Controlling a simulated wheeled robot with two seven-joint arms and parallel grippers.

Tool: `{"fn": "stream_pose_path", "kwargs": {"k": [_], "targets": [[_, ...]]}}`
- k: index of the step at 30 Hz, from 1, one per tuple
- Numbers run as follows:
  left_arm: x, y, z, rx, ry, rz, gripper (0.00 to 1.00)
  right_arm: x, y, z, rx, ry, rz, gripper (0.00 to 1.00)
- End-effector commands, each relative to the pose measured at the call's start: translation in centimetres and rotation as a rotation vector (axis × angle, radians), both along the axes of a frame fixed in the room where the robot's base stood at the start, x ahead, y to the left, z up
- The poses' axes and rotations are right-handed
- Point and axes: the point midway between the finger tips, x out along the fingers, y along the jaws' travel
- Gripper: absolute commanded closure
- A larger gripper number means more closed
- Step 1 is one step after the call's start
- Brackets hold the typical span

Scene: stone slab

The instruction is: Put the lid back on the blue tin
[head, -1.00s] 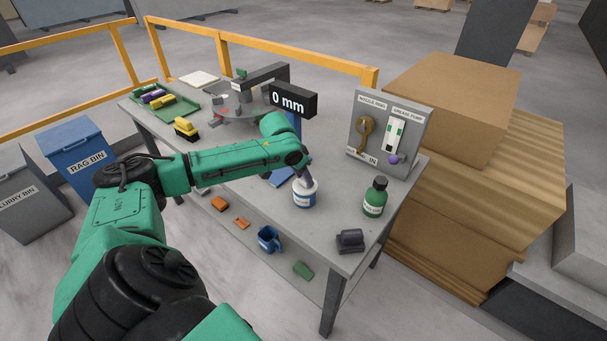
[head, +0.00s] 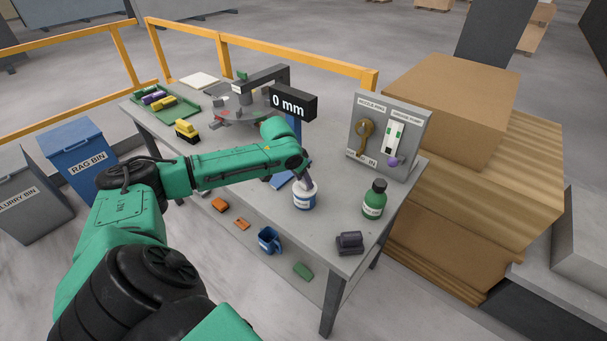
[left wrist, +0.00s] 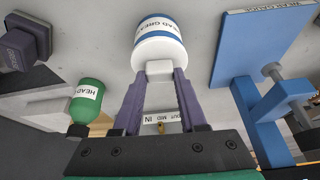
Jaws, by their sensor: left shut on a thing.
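The blue tin (head: 304,201) is white with blue bands and a label, and stands upright on the bench near its front edge. It also shows in the left wrist view (left wrist: 158,26). My left gripper (head: 306,182) points down right above it. In the left wrist view its two purple fingers (left wrist: 159,73) are shut on the pale knob of the white lid (left wrist: 160,52). The lid lies over the tin's mouth and looks level with it; I cannot tell whether it is fully seated. My right gripper is not in view.
A green bottle (head: 374,199) and a dark block (head: 349,243) stand right of the tin. A blue stand with a 0 mm display (head: 291,103) is behind it, and a grey panel (head: 417,137) is at the back right. Cardboard boxes (head: 452,85) are beyond the bench.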

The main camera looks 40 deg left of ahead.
Motion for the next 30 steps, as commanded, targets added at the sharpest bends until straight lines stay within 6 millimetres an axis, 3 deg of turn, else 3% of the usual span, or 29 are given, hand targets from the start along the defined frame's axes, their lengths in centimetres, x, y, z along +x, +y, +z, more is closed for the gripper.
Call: {"fn": "stream_pose_path", "kwargs": {"k": [6,7,9,10,16,17,18,19,30], "targets": [[0.0,0.0,0.0,0.000,0.000,0.000,1.00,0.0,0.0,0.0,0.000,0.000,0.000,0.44],[0.0,0.0,0.0,0.000,0.000,0.000,0.55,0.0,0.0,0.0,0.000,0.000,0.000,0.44],[0.0,0.0,0.0,0.000,0.000,0.000,0.28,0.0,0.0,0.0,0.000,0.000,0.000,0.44],[0.0,0.0,0.0,0.000,0.000,0.000,0.24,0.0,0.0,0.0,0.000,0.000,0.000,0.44],[0.0,0.0,0.0,0.000,0.000,0.000,0.24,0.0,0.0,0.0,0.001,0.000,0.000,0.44],[0.0,0.0,0.0,0.000,0.000,0.000,0.20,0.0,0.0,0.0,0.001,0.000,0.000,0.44],[0.0,0.0,0.0,0.000,0.000,0.000,0.05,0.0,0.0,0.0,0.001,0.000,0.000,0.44],[0.0,0.0,0.0,0.000,0.000,0.000,0.00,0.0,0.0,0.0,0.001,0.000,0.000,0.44],[0.0,0.0,0.9,-0.001,0.000,0.000,0.00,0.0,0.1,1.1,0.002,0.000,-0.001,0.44]]}}
